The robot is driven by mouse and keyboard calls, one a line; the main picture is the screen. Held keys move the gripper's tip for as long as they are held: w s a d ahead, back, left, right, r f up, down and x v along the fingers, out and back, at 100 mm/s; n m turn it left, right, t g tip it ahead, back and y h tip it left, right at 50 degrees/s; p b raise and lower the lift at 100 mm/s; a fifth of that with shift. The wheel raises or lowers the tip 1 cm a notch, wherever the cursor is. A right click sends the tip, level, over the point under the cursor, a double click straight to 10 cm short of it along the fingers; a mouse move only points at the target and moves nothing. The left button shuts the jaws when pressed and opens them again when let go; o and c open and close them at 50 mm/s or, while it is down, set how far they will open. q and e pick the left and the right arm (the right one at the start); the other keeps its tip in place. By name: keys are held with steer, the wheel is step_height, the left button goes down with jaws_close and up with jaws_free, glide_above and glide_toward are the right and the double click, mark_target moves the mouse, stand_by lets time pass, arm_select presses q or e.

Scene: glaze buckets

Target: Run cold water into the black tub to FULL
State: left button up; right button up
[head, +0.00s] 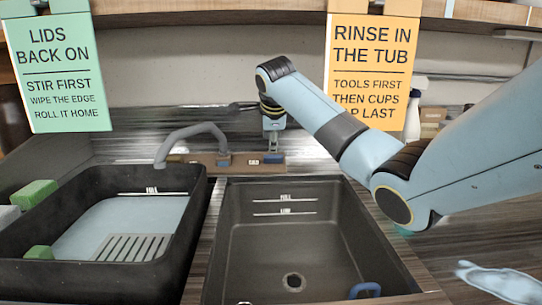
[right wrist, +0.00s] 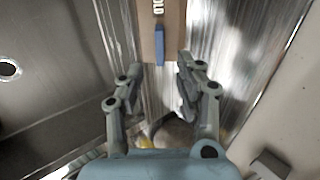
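The black tub (head: 40,262) stands at the left in the head view, with a FULL line (head: 152,194) on its back wall. A pale blue surface shows inside, below that line; I cannot tell whether it is water. The grey faucet (head: 190,132) has its spout over the tub's back right corner, and no stream shows. The blue cold lever (right wrist: 159,45) is on the brown panel, by lettering partly cut off. My right gripper (right wrist: 161,80) is open and empty at the lever, its fingertips just short of it on either side. My left gripper is out of view.
A dark basin (head: 225,262) with two marked lines and a drain is right of the tub. A blue handle (head: 365,290) shows in its front corner. Green blocks (head: 36,193) are at the tub's left. A spray bottle (head: 412,118) and pale blue cloth (head: 500,283) are at right.

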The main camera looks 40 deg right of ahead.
mark_target(271, 156)
steer(key=b+x, duration=0.1)
steer(key=x, duration=0.8)
jaws_close()
